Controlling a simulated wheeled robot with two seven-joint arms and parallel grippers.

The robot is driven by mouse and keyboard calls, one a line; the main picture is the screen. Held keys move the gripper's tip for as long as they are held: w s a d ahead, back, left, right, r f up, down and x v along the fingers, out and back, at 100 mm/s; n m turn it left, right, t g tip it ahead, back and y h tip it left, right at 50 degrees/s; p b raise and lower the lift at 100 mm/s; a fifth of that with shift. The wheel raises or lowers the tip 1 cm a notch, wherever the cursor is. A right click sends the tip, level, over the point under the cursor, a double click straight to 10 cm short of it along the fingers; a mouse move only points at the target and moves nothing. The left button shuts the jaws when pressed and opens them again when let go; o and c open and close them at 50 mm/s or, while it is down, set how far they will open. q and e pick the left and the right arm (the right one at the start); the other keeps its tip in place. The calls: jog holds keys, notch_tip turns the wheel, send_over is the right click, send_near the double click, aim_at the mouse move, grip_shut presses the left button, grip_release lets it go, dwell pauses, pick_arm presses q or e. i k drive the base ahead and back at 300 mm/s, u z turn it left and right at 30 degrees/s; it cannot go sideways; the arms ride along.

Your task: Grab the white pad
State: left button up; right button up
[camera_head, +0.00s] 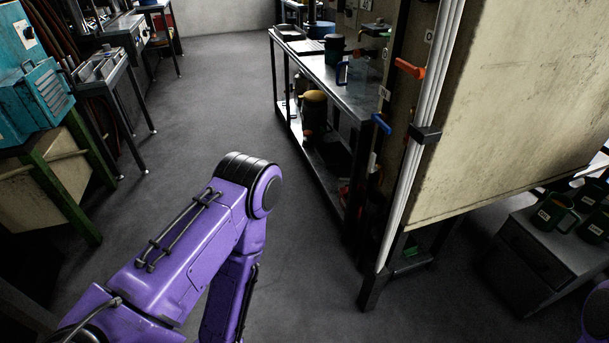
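I cannot make out a white pad for certain in the head view. Small pale items show at the far right edge behind the dark mugs, too cut off to identify. My purple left arm reaches in from the lower left, bends at its elbow and runs down out of the frame, so its gripper is hidden below the edge. A small purple piece of my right arm shows at the lower right corner. Its gripper is out of view.
A large beige panel (510,100) stands at the right. Behind it is a metal shelf bench (345,85). A grey cabinet (535,255) with several dark mugs stands lower right. Teal machinery (40,95) is at the left. Grey floor (215,100) lies open in the middle.

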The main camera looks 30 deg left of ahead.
aim_at(343, 181)
jog(key=u, duration=0.3)
jog(key=i, duration=0.4)
jog(key=u, duration=1.3)
jog(key=i, duration=5.5)
jog(key=z, duration=4.75)
